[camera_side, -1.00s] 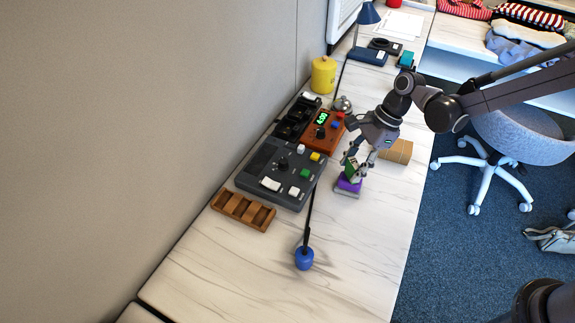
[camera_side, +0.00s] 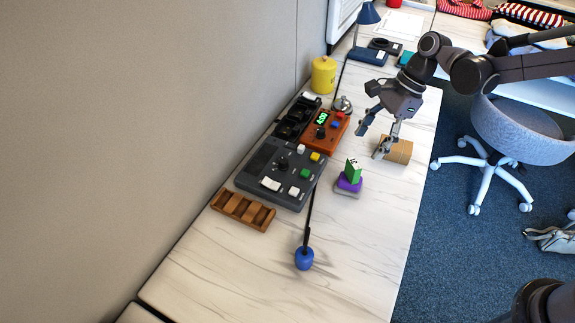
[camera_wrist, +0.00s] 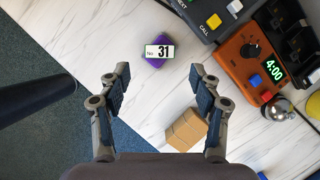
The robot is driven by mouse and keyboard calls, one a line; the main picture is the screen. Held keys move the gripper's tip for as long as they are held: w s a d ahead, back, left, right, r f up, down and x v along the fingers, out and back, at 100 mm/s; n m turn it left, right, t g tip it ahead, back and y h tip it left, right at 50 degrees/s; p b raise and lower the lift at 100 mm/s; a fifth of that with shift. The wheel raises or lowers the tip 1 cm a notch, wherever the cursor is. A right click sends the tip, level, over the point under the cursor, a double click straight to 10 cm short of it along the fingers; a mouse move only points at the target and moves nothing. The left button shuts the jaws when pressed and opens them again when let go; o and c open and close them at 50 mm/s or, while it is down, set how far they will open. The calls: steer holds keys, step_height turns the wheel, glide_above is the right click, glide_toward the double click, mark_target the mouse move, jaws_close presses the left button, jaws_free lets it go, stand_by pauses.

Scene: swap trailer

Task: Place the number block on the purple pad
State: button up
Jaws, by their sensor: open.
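The number block (camera_side: 353,170) is green on its sides and stands on the purple pad (camera_side: 347,186), with nothing holding it. In the wrist view the block's white face (camera_wrist: 159,52) reads "No. 31", and purple pad edges (camera_wrist: 154,64) show around it. The pad lies on a grey base. My gripper (camera_side: 371,142) is open and empty, above and behind the block, close to a tan wooden block. In the wrist view its two fingers (camera_wrist: 159,75) are spread wide, apart from the number block.
The tan wooden block (camera_side: 397,151) sits beside my gripper. A grey button panel (camera_side: 262,178) and an orange timer box (camera_side: 318,140) stand left of the pad. A wooden tray (camera_side: 243,210) and a blue-based stand (camera_side: 304,258) are nearer. The table right of the stand is clear.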

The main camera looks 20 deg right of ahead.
steer(key=s+d+r+n+t+h, duration=0.2)
steer(key=s+d+r+n+t, duration=0.1)
steer(key=s+d+r+n, duration=0.4)
steer(key=s+d+n+t+h, duration=0.2)
steer(key=s+d+n+t, duration=0.2)
steer(key=s+n, duration=0.5)
steer(key=shift+s+d+r+n+h, duration=0.15)
steer(key=shift+d+r+n+h, duration=0.2)
steer(key=shift+d+n, duration=0.5)
